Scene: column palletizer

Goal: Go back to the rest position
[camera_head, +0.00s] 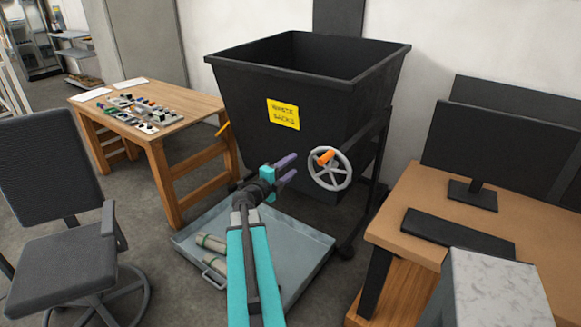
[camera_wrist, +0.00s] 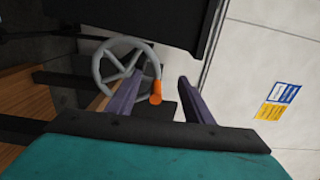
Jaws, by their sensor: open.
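My gripper (camera_head: 288,170) is at the end of my teal arm, in front of the black waste bin (camera_head: 240,105). Its two purple fingers are apart, with nothing between them. In the head view it is just left of a grey handwheel (camera_head: 313,171) with an orange knob (camera_head: 325,156) on the bin's side. In the wrist view my gripper (camera_wrist: 155,90) shows its fingers apart, with the handwheel (camera_wrist: 98,62) and orange knob (camera_wrist: 155,92) beyond them. I cannot tell how far the fingers are from the wheel, but I see no grip on it.
A grey metal tray (camera_head: 312,262) with several cylinders (camera_head: 211,242) lies on the floor below. A wooden table (camera_head: 192,108) with small parts stands left, beside an office chair (camera_head: 50,165). A desk (camera_head: 415,245) with a monitor (camera_head: 500,150) stands right.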

